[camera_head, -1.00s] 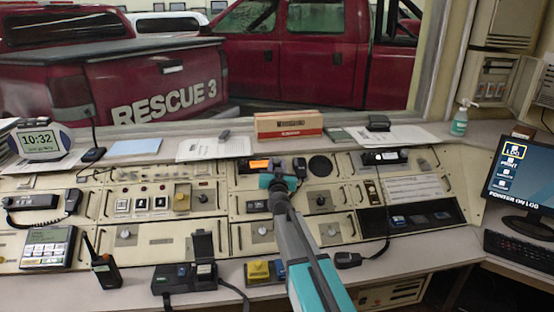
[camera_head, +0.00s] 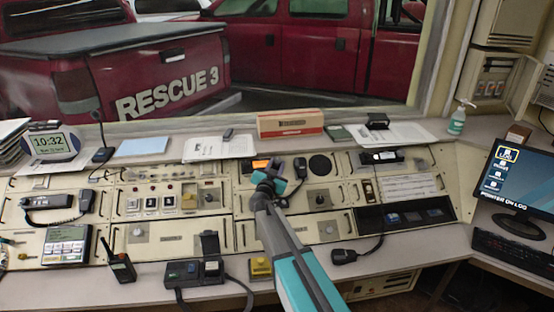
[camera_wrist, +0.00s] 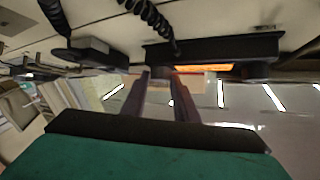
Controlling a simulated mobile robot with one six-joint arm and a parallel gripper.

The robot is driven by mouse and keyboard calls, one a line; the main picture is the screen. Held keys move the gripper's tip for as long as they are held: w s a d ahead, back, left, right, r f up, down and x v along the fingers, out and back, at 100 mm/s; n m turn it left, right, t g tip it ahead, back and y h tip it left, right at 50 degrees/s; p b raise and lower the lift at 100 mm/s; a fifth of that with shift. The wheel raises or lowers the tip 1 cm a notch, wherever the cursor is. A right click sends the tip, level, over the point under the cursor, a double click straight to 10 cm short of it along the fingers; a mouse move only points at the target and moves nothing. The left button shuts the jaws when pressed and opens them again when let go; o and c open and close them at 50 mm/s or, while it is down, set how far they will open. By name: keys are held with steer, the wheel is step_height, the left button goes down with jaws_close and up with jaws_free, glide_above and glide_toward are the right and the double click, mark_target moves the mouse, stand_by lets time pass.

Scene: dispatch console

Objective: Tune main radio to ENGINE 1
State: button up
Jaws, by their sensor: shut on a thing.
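The main radio is a black unit with a lit orange display (camera_head: 261,164) in the upper middle of the console. My gripper (camera_head: 270,177) is in front of it and hides part of its face. In the wrist view the radio (camera_wrist: 225,48) appears upside down, with its orange display (camera_wrist: 205,68) right of my fingers. My gripper's two dark fingers (camera_wrist: 163,88) are shut on a dark round knob (camera_wrist: 157,71) at the end of the radio's face. Another knob (camera_wrist: 258,72) is at its other end. The display text is too small to read.
A hand microphone (camera_head: 300,168) with a coiled cord hangs close right of my gripper. A dark round speaker (camera_head: 319,165) is beyond it.

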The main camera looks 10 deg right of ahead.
steer(key=shift+w+a+r+m+g+h+p, duration=0.15)
steer(key=shift+m+g+h+p, duration=0.3)
steer(key=shift+p, duration=0.45)
steer(key=shift+w+r+m+g+h+p, duration=0.1)
steer(key=shift+r+m+g+h+p, duration=0.1)
steer(key=shift+m+h+p, duration=0.55)
steer(key=shift+w+a+r+m+g+h+p, duration=0.15)
steer(key=shift+m+g+p, duration=0.25)
steer(key=shift+p, duration=0.7)
steer(key=shift+m+p, duration=0.3)
steer(key=shift+m+g+h+p, duration=0.4)
steer(key=shift+g+h+p, duration=0.05)
steer(key=shift+p, duration=0.05)
steer(key=shift+a+f+m+g+h+p, duration=0.15)
steer(key=shift+m+g+h+p, duration=0.25)
steer(key=shift+m+g+p, duration=0.3)
steer(key=o, duration=1.1)
steer(key=shift+c, duration=0.2)
steer(key=shift+s+f, duration=0.1)
steer(key=shift+s, duration=0.15)
